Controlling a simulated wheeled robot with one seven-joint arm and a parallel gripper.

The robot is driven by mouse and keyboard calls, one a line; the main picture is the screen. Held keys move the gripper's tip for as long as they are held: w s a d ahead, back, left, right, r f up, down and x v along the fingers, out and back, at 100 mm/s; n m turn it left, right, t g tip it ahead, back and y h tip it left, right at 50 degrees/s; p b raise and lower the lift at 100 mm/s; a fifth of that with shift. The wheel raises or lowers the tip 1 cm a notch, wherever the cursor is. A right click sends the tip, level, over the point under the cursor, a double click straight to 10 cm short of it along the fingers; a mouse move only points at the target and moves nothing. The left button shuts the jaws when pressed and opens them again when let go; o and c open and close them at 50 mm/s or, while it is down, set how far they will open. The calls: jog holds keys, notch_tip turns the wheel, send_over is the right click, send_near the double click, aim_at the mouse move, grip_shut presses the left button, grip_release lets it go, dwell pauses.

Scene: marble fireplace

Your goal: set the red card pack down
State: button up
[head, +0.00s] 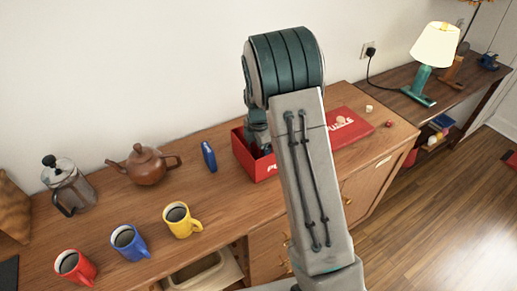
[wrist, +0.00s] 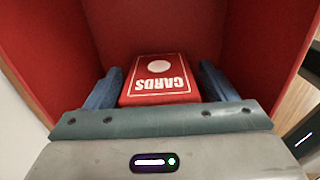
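The red card pack (wrist: 160,80), lettered "CARDS", shows in the wrist view between the two blue fingers of my gripper (wrist: 161,80). Both fingers meet its sides at the near end, and its far end reaches past the fingertips. Red walls of the puzzle box (wrist: 255,45) surround it. Whether the pack touches the box floor, I cannot tell. In the head view the open red puzzle box (head: 241,157) stands on the wooden sideboard (head: 225,221). My arm covers part of it, and the fingers and pack are hidden there.
The red lid (head: 358,133) lies right of the box. A blue pocketknife-like item (head: 209,156), a teapot (head: 148,166) and a French press (head: 70,187) stand left. Yellow (head: 180,222), blue (head: 127,243) and red (head: 74,267) mugs line the front. A lamp (head: 432,55) is far right.

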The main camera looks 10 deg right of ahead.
notch_tip(320, 180, up, 11)
jog(key=shift+r, duration=0.1)
jog(key=shift+s+r, duration=0.1)
jog(key=shift+r, duration=0.55)
jog(key=s+r+m+t, duration=0.1)
jog(key=s+r+m, duration=0.1)
jog(key=s+m, duration=0.8)
jog(key=s+r+m+t, duration=0.2)
jog(key=s+m, duration=0.9)
jog(key=s, duration=0.6)
jog(key=shift+s+d+r+m, duration=0.2)
jog(key=shift+s+r+m, duration=0.1)
jog(key=shift+r, duration=0.15)
